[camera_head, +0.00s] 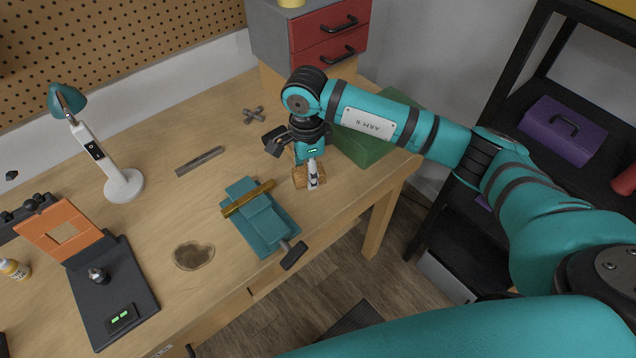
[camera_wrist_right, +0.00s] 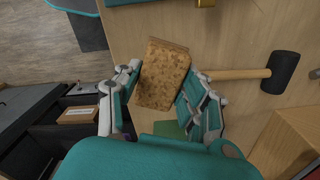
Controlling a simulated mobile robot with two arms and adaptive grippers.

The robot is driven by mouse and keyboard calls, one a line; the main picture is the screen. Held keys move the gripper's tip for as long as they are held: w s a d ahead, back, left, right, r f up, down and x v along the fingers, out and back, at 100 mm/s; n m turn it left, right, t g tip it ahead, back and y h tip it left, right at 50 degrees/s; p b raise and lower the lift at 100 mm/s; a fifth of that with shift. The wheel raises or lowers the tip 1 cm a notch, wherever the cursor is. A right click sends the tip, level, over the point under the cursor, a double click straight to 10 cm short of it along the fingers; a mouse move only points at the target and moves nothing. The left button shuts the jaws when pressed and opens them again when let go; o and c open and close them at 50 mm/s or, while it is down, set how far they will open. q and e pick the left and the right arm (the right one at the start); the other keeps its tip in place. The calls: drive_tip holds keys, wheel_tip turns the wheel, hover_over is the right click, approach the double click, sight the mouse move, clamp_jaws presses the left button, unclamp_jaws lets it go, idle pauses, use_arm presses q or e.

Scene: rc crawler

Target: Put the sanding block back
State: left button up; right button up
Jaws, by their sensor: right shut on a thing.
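The sanding block (camera_head: 301,181) is a brown, speckled cork-like block near the right front edge of the workbench. It fills the space between the fingers of my right gripper (camera_head: 311,172), which points down at the bench. In the right wrist view the block (camera_wrist_right: 162,76) sits tilted between both fingers of the right gripper (camera_wrist_right: 160,92), held by its sides. Whether its underside touches the bench top cannot be told. My left gripper is not in view.
A teal vise (camera_head: 258,222) stands left of the block. A black-headed mallet (camera_wrist_right: 283,72) lies close by. A green box (camera_head: 366,143) is behind my right arm, before a red-drawer cabinet (camera_head: 330,32). A lamp (camera_head: 122,186) and metal bar (camera_head: 199,160) are farther left.

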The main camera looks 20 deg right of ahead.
sight(310, 195)
wheel_tip(310, 195, down, 2)
drive_tip(key=shift+a+f, duration=0.1)
drive_tip(key=shift+f+p, duration=0.25)
drive_tip(key=shift+p, duration=0.05)
drive_tip(key=f+p, duration=0.1)
drive_tip(key=f, duration=0.2)
drive_tip(key=shift+d+f, duration=0.1)
drive_tip(key=shift+d, duration=0.1)
drive_tip(key=shift+f, duration=0.3)
drive_tip(key=o, duration=1)
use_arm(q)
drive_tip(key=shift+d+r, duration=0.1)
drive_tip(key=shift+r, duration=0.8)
